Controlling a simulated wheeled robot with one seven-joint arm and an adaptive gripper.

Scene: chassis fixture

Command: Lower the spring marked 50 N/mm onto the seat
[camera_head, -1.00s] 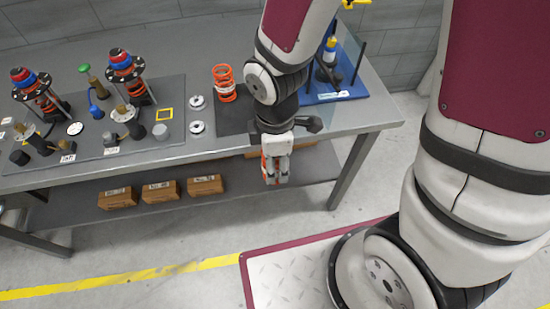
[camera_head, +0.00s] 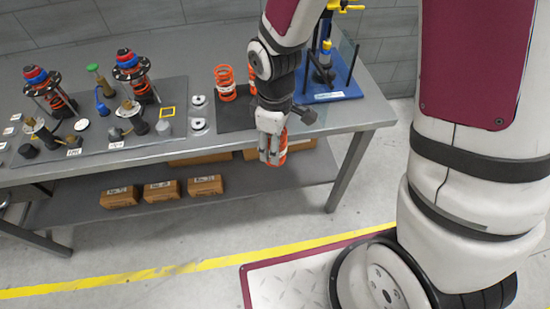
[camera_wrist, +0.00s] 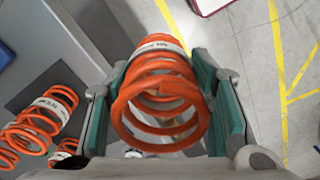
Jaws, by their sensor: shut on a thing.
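My gripper (camera_head: 268,160) is shut on an orange coil spring (camera_head: 283,150) in front of the table's front edge, below the tabletop in the head view. In the wrist view the held spring (camera_wrist: 160,98) sits between the two teal finger pads (camera_wrist: 168,110), its open coil end facing the camera. It has a white band with dark print too small to read, so I cannot confirm its marking. A blue base (camera_head: 335,92) with upright rods and a blue-and-yellow part stands at the table's back right, partly behind my arm. I cannot tell which surface is the seat.
Other orange springs (camera_head: 226,84) stand on a dark mat (camera_head: 236,117); they also show in the wrist view (camera_wrist: 40,122). White discs (camera_head: 198,101) lie left of them. Two red-and-blue-topped spring assemblies (camera_head: 130,65) stand further left. Boxes (camera_head: 160,190) sit on the lower shelf.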

